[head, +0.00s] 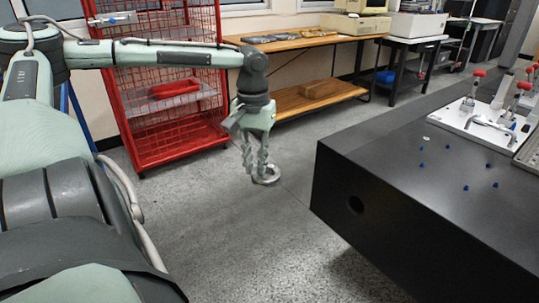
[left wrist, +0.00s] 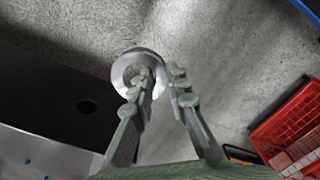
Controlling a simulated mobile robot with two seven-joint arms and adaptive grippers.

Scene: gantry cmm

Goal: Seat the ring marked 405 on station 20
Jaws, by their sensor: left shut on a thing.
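A metal ring (head: 266,175) hangs at the fingertips of my left gripper (head: 262,168), over the open floor to the left of the dark table. In the left wrist view the ring (left wrist: 124,72) shows as a bright round band, with one finger of the left gripper (left wrist: 159,78) over its opening and the other outside it. The gripper is shut on the ring's wall. No marking on the ring can be read. No station number is legible either. My right gripper is not in view.
The dark block table (head: 420,190) stands at the right. It carries several small blue pieces (head: 465,188) and a white plate with red-tipped clamps (head: 490,122). A red wire cage (head: 165,90) and a wooden bench (head: 300,42) stand behind. The floor between is clear.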

